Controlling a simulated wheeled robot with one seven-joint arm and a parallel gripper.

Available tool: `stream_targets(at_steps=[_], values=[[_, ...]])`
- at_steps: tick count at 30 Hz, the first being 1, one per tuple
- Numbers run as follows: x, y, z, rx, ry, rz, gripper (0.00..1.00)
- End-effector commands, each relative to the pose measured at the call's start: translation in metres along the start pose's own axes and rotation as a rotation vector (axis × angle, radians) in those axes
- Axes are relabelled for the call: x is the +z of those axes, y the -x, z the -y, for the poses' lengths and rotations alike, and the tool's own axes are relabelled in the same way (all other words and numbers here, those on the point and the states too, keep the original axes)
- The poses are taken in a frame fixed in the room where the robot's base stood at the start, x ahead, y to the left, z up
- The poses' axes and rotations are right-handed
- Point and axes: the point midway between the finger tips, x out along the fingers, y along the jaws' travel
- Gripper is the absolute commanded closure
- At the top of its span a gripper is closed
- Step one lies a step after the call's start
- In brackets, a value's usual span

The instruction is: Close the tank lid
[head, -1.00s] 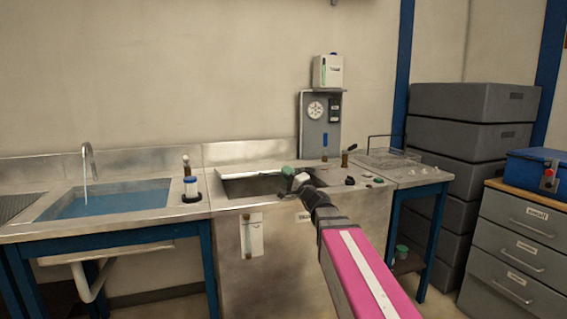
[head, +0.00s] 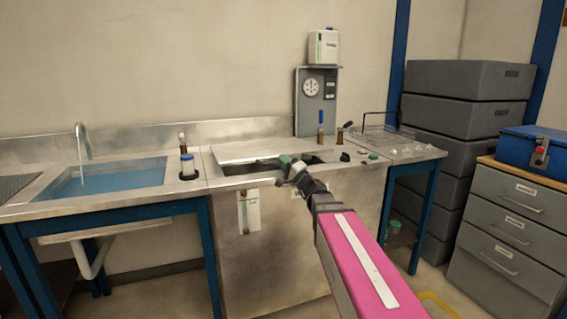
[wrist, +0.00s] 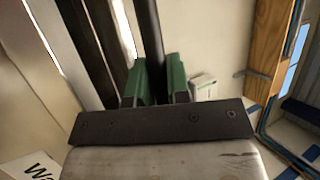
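The tank is the steel bench unit (head: 285,225) in the middle of the head view. Its lid (head: 250,151) shows as a pale metal panel over the back of the opening; its exact tilt is hard to judge. A dark gap (head: 240,168) remains visible in front of it. My gripper (head: 286,160) is at the front of the opening, its green fingertips near the lid's front edge. In the wrist view, the green fingers (wrist: 161,82) sit close on both sides of a dark bar (wrist: 151,35), which appears to be the lid's handle. My arm hides part of the tank front.
A water-filled sink (head: 110,178) with a running tap (head: 82,140) is at left. A gauge panel (head: 317,100) stands behind the tank. A wire basket (head: 375,138) is on the right side table. Grey crates (head: 465,100) and a drawer cabinet (head: 515,225) are farther right.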

Motion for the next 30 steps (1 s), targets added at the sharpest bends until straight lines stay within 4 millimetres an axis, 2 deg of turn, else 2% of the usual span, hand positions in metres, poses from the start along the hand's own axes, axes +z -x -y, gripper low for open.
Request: stream_targets(at_steps=[1,2,3,14,17,27,30], values=[[0.0,-0.001,0.0,0.0,-0.002,0.0,0.7],[0.0,-0.001,0.0,0.0,-0.002,0.0,0.6],[0.0,-0.001,0.0,0.0,-0.002,0.0,0.58],[0.0,0.006,0.0,0.0,-0.001,0.0,0.58],[0.001,0.02,0.001,0.001,0.0,-0.001,0.58],[0.001,0.082,0.001,0.002,-0.001,-0.002,0.58],[0.001,0.095,0.001,0.0,-0.001,-0.001,0.58]])
